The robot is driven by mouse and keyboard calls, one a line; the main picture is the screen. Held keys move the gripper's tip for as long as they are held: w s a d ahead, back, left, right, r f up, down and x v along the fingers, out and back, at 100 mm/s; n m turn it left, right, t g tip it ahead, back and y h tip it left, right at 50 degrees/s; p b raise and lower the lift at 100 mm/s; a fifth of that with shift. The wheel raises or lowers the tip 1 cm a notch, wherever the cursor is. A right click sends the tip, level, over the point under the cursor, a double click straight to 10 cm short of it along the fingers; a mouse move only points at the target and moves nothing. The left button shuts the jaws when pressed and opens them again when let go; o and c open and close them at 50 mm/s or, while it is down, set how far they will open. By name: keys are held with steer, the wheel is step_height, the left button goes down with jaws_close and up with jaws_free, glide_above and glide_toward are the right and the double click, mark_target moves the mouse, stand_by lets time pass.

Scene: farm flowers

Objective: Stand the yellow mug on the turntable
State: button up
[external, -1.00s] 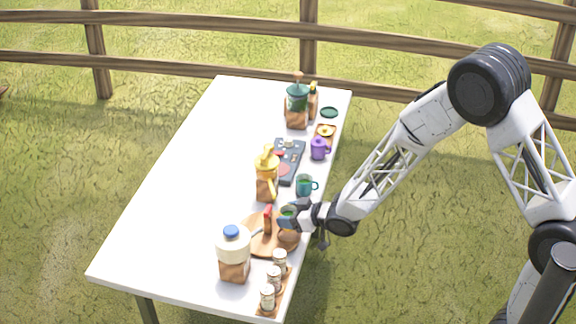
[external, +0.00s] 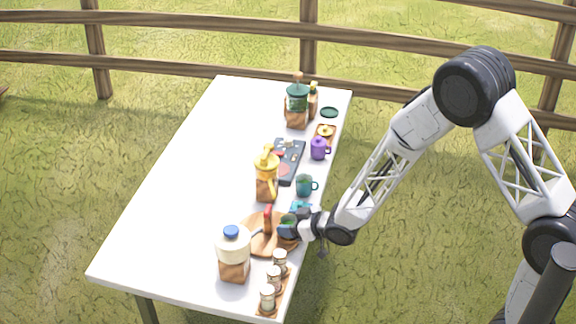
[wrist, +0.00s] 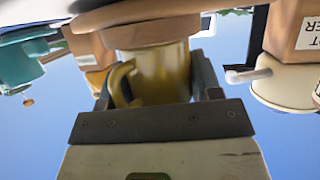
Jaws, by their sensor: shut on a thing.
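My gripper (external: 298,224) is shut on the yellow mug (wrist: 158,75), whose handle shows at the left in the wrist view. The mug is over or beside the turntable's right edge. A brown rounded wooden part shows just below it. I cannot tell whether the mug touches the wood.
Several small jars (external: 274,276) line the near right edge. The table's left side (external: 170,200) is clear.

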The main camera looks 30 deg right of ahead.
steer(key=shift+f, duration=0.1)
steer(key=o, duration=1)
steer(key=shift+s+d+r, duration=0.15)
steer(key=shift+s+r, duration=0.05)
steer(key=shift+v, duration=5.75)
steer(key=shift+f, duration=0.1)
